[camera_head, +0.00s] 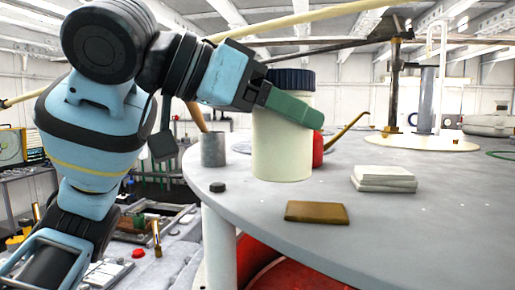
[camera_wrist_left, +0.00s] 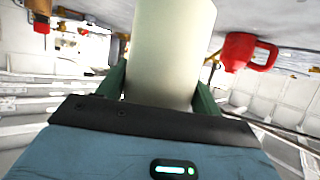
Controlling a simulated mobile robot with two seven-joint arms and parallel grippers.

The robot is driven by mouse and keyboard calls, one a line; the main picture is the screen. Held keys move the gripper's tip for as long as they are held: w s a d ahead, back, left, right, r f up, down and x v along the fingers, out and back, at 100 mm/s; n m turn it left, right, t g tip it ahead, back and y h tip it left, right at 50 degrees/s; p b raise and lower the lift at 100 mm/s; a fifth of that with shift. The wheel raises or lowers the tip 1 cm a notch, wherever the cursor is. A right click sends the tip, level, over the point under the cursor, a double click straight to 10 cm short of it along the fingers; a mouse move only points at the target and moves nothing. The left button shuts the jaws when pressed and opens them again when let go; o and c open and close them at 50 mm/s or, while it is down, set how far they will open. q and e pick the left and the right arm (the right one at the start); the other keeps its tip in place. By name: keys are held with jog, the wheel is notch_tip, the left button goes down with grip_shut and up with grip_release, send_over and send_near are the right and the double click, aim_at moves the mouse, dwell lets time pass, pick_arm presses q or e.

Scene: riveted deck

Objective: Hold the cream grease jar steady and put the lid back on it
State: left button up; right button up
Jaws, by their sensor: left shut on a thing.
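The cream grease jar (camera_head: 282,150) stands upright near the left edge of the round grey table. A dark blue ridged lid (camera_head: 290,78) shows at the top of the jar; I cannot tell how firmly it is seated. My left gripper (camera_head: 294,106) is shut on the jar's upper body, below the lid. One green finger lies across the near side; the other is hidden behind the jar. In the left wrist view the jar (camera_wrist_left: 168,45) stands between the two green fingers, and the lid is out of view. My right gripper is not in view.
On the table (camera_head: 440,215) are a grey metal cup (camera_head: 213,150), a small black piece (camera_head: 217,187), a brown block (camera_head: 317,212) and stacked white cloths (camera_head: 384,179). The right front of the table is clear.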

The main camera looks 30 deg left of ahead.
pick_arm(q)
jog(key=w+a, duration=0.7)
jog(key=w, duration=0.1)
jog(key=shift+a+f, duration=0.15)
jog(key=shift+f, duration=0.3)
jog(key=shift+f, duration=1.75)
jog(key=shift+f, duration=0.15)
jog(key=o, duration=1.9)
